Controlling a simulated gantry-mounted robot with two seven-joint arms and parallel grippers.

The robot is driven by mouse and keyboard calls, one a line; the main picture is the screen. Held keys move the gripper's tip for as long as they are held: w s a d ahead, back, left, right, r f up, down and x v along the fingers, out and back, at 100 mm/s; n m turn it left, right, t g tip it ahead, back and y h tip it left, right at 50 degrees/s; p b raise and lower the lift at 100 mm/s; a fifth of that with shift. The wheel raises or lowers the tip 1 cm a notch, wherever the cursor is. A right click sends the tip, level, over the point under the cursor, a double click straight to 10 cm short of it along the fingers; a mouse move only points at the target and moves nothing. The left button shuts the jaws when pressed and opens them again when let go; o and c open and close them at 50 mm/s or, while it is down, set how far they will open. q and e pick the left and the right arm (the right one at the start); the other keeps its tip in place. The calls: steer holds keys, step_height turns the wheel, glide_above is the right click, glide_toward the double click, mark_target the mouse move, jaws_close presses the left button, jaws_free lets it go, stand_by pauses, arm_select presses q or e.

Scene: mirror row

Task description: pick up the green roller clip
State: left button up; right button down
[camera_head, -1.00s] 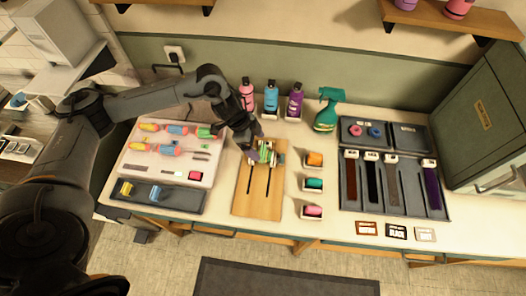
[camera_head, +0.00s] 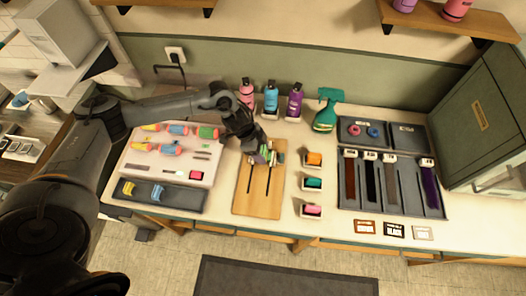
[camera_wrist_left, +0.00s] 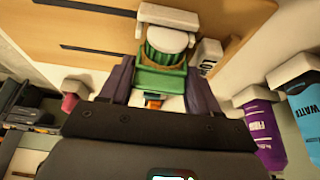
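My left gripper (camera_head: 259,157) is low over the upper part of the wooden board. The green roller clip (camera_wrist_left: 161,70) shows between its two fingers in the left wrist view, with a white roller part at its far end. A finger lies close along each side of the clip, with no clear gap. I cannot tell whether the fingers press on it or whether it rests on the board (camera_head: 250,205). In the head view the gripper hides most of the clip. My right gripper is not in view.
A tray of several colored tools (camera_head: 150,165) is at left, a dark tray (camera_head: 408,195) at right.

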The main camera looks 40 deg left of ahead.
arm_select(q)
steer(key=c, duration=0.4)
steer(key=shift+c, duration=0.2)
steer(key=shift+r, duration=0.15)
